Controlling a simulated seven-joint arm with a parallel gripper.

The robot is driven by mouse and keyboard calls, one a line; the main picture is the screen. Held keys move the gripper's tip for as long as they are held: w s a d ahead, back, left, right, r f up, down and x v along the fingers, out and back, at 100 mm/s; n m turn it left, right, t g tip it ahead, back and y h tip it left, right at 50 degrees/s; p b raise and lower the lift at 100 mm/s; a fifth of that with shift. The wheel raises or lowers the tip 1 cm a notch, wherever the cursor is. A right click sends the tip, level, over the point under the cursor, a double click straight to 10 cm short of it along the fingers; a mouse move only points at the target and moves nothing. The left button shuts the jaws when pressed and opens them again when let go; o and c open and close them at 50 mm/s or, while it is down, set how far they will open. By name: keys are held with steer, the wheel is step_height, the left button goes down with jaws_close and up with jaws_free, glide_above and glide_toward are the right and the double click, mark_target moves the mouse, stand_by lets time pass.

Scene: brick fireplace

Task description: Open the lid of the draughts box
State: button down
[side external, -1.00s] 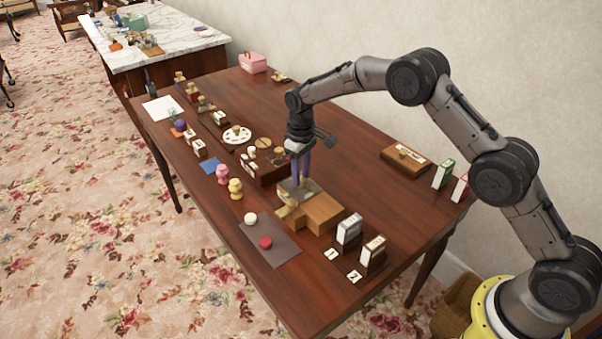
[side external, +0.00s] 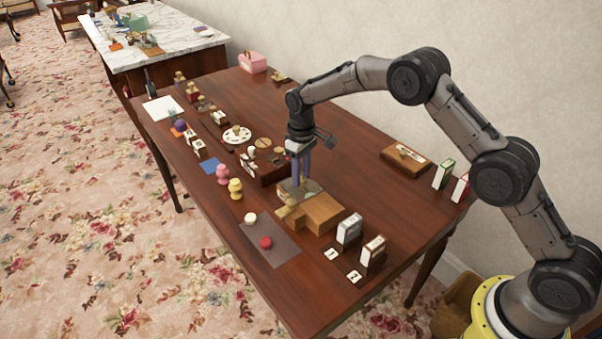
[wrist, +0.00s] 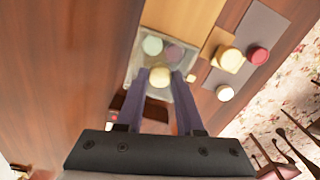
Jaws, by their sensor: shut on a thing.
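The draughts box (side external: 322,212) is a light wooden box on the brown table, with a clear, glassy lid part (wrist: 152,44) over its end below my gripper. Through the clear part the wrist view shows a pale green disc (wrist: 152,45) and a mauve disc (wrist: 173,52). A round cream knob (wrist: 159,78) sits on it. My gripper (side external: 299,182) points down over this end, its two purple fingers shut on the cream knob, one on each side. The lid looks seated on the box; any small gap under it cannot be told.
A grey mat (side external: 277,262) in front holds a white disc (side external: 251,217) and a red disc (side external: 266,242). A dark wooden box (side external: 268,170) with pieces stands close behind my fingers. Domino-like blocks (side external: 349,229) stand to the right. The table's right rear is mostly clear.

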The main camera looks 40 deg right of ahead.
steer(key=s, duration=0.7)
steer(key=shift+s+r, duration=0.1)
steer(key=shift+s, duration=0.2)
steer(key=c, duration=0.5)
jaws_free()
steer(key=shift+c, duration=0.2)
step_height(320, 180, up, 14)
